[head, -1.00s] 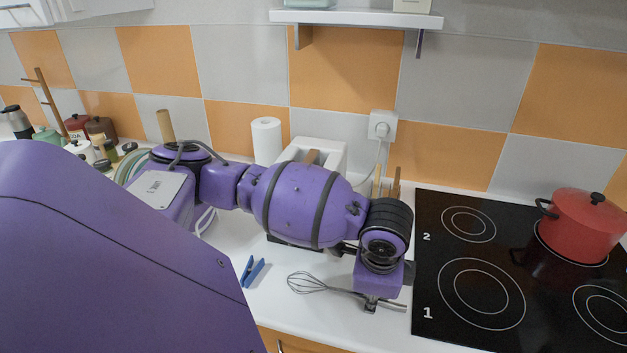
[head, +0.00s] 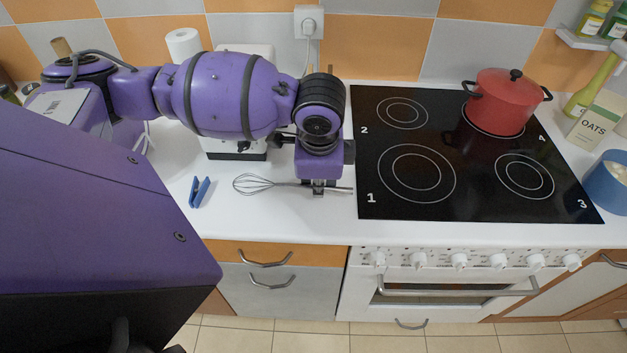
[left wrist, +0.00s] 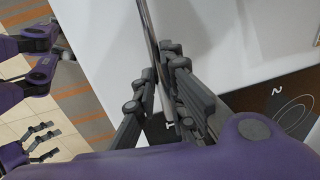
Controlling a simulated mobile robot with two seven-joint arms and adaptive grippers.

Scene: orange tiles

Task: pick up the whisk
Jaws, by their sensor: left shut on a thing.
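The whisk (head: 258,184) is grey metal, with its wire loops to the left and its thin handle to the right, at or just above the white counter in the head view. My left gripper (head: 318,188) points down and is shut on the whisk's handle. In the left wrist view the fingers (left wrist: 165,88) close around the handle (left wrist: 151,35). I cannot tell whether the whisk touches the counter. My right gripper (left wrist: 48,142) shows at the left of the left wrist view, over the floor, its fingers apart and empty.
A blue clothes-peg-like object (head: 199,191) lies left of the whisk. The black hob (head: 385,205) begins just right of the handle's end, with a red pot (head: 503,105) at its back. A white appliance (head: 222,147) stands behind my arm.

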